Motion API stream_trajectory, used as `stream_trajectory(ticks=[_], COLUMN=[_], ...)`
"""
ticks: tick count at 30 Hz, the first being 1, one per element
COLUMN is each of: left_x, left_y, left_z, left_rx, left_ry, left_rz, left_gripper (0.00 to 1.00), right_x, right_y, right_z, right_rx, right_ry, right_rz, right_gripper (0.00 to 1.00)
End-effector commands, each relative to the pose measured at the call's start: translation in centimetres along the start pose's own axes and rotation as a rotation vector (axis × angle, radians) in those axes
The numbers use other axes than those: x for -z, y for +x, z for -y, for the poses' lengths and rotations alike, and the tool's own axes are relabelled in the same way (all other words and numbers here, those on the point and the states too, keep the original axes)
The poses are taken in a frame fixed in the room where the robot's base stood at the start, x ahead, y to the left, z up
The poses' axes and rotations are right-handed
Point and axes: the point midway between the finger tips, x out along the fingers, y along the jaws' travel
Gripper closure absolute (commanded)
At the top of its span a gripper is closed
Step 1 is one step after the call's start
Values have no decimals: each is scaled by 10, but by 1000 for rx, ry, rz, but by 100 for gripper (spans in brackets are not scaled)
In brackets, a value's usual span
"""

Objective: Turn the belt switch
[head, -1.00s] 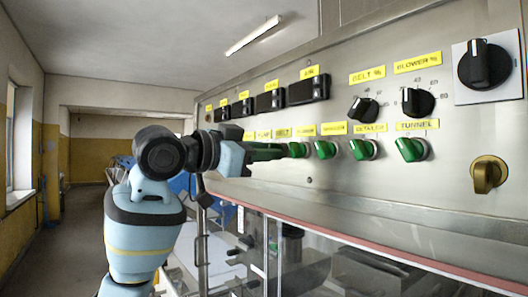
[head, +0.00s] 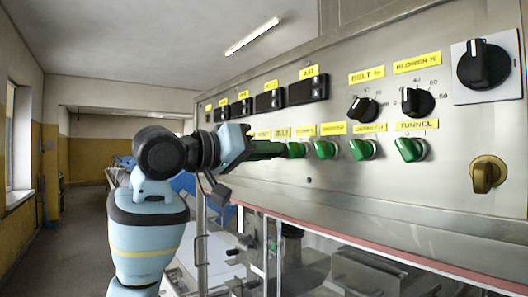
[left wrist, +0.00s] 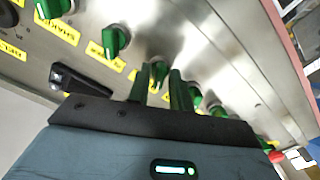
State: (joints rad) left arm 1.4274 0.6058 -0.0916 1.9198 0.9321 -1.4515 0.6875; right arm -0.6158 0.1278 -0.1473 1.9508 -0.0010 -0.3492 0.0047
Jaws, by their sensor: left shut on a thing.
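The belt switch is a green knob in the row of green knobs on the steel panel. In the head view its yellow BELT label (head: 283,132) shows, but my gripper hides the knob itself. My left gripper (head: 280,150) comes in from the left against the panel at that place. In the left wrist view the belt switch (left wrist: 158,70) shows between the tips of the two green fingers of my left gripper (left wrist: 160,78), which is shut on it. How far the knob is turned cannot be told. My right gripper is not in view.
The neighbouring green knob (head: 296,150) sits close to the right of the fingers. Further right are more green knobs, black dials (head: 417,102) and a brass key switch (head: 488,174). Black display modules (head: 306,88) sit above. A reddish edge (head: 350,245) runs below the panel.

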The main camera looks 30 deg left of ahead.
Motion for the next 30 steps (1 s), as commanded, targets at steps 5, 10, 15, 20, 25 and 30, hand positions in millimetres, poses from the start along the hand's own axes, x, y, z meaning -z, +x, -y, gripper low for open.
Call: stream_trajectory(ticks=[5, 10, 15, 20, 25, 30], left_x=[0, 0, 0, 0, 0, 0], left_y=[0, 0, 0, 0, 0, 0], left_z=[0, 0, 0, 0, 0, 0], left_rx=[0, 0, 0, 0, 0, 0], left_ry=[-61, -89, -95, -95, -94, -94], left_rz=[0, -1, -1, -1, -1, -1], left_gripper=[100, 100, 100, 100, 68, 67], right_x=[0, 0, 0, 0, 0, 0], right_y=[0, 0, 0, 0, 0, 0], right_z=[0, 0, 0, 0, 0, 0], right_rx=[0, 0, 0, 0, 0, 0], right_ry=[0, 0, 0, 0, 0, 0], right_rz=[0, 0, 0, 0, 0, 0], right_gripper=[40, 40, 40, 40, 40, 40])
